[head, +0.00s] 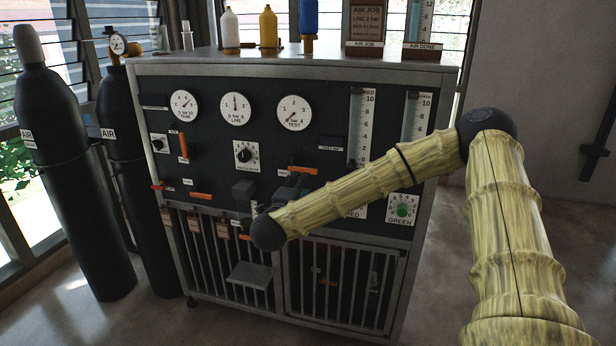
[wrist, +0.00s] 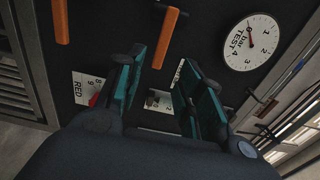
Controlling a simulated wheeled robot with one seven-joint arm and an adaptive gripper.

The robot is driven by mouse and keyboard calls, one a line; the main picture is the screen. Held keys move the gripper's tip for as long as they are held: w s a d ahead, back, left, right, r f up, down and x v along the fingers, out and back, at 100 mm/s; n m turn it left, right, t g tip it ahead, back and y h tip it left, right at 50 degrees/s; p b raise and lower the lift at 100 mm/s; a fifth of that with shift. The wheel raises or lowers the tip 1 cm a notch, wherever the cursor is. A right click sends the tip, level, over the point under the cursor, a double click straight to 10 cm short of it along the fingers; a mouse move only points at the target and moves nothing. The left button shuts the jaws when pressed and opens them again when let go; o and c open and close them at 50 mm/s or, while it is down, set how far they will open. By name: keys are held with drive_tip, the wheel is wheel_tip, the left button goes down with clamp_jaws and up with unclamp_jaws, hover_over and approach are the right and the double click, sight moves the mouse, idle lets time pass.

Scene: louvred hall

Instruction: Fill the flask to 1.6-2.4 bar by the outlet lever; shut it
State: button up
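A horizontal orange lever (head: 303,170) sits below the TEST gauge (head: 293,113) on the dark panel; its label is unreadable. It also shows in the wrist view (wrist: 168,35), its end seen between my fingertips. My gripper (wrist: 158,66) is open, teal fingers apart and empty, close to the panel; I cannot tell whether it touches the lever. In the head view my gripper (head: 290,188) is small and dark, just below that lever. The TEST gauge also shows in the wrist view (wrist: 252,42), its needle near 0. I cannot make out the flask for certain.
The LINE gauge (head: 235,108) needle points about straight up. Other orange levers (head: 202,196) and a regulator knob (head: 244,155) are on the panel. The RED flow tube (head: 361,130) stands right. Black air cylinders (head: 62,170) stand left. Bottles stand on top.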

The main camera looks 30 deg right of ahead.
sight(308, 172)
drive_tip(key=shift+x, duration=4.05)
drive_tip(key=shift+w, duration=0.15)
drive_tip(key=shift+w+d, duration=0.45)
drive_tip(key=shift+d, duration=0.15)
drive_tip(key=shift+c, duration=0.3)
clamp_jaws()
